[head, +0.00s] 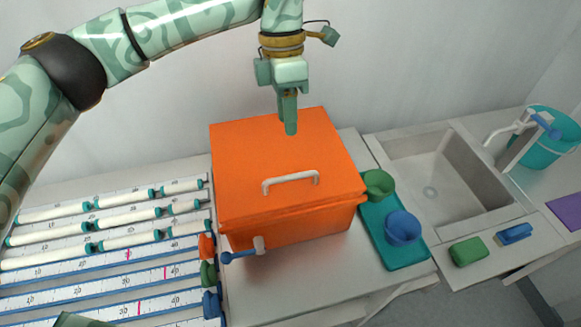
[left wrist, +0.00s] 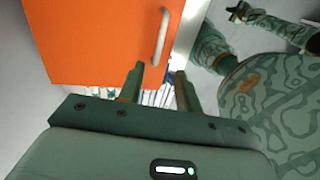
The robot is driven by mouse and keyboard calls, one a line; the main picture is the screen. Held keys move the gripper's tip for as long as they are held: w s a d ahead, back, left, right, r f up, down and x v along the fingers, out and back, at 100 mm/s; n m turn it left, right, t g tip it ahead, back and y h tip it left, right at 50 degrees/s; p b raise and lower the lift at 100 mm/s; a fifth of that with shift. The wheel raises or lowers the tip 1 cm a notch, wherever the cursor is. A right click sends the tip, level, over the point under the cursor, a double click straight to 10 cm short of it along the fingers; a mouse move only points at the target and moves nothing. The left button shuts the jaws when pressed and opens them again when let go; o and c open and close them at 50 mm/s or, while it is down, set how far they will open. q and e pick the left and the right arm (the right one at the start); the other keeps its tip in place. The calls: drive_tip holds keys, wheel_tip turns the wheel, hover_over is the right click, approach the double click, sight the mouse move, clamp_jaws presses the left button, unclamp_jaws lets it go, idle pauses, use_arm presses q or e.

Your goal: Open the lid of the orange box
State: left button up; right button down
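The orange box (head: 285,225) stands on the counter with its lid (head: 270,150) down. A white bar handle (head: 291,180) is on the lid near its front edge. My left gripper (head: 290,130) points down over the back part of the lid, behind the handle and apart from it. In the left wrist view its two fingers (left wrist: 158,85) are spread with nothing between them. The orange lid (left wrist: 95,45) and handle (left wrist: 161,37) lie beyond the fingertips. A small part that looks like my right gripper (left wrist: 240,13) is at the top right there, too small to read.
A rack of white tubes (head: 110,235) lies left of the box. A teal tray (head: 405,253) with a green cup (head: 378,184) and a blue cup (head: 402,228) is close on the right. A sink (head: 440,185) is beyond it. A wall stands behind.

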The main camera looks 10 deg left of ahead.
sight(291, 175)
use_arm(q)
drive_tip(key=f, duration=0.4)
drive_tip(key=s+f, duration=0.1)
drive_tip(key=f, duration=0.3)
drive_tip(key=s+d+f, duration=0.1)
drive_tip(key=f, duration=0.3)
drive_tip(key=shift+s, duration=0.1)
drive_tip(key=shift+r, duration=0.15)
clamp_jaws()
